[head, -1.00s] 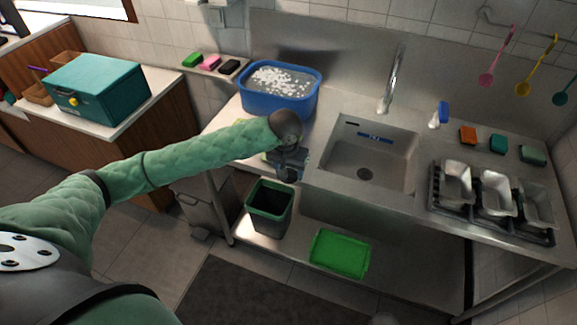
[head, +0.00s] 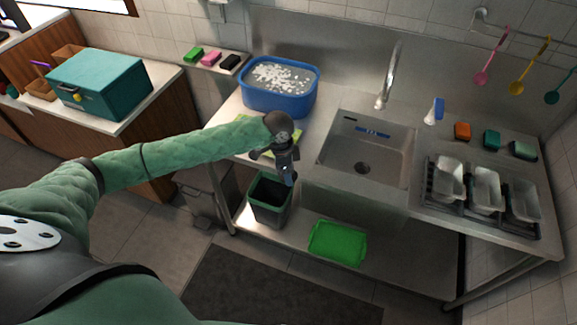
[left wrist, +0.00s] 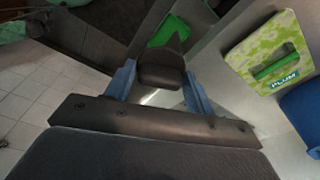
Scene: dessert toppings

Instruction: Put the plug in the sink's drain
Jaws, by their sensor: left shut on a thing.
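My left gripper (head: 287,172) is over the counter's front edge, left of the sink (head: 340,155) and above the dark bin. In the left wrist view its two blue fingers (left wrist: 160,85) are shut on a dark, rounded thing, which looks like the plug (left wrist: 161,76). In the head view the held thing is too small to make out. The drain (head: 362,167) is a dark round spot in the basin floor, to the right of the gripper. Nothing is seen covering it. My right gripper is not in view.
A blue tub (head: 280,98) of foamy water stands behind the gripper. A yellow-green pack (left wrist: 268,52) lies on the counter beside it. The faucet (head: 388,75) rises behind the basin. A rack with metal containers (head: 486,191) is to the right. The basin is empty.

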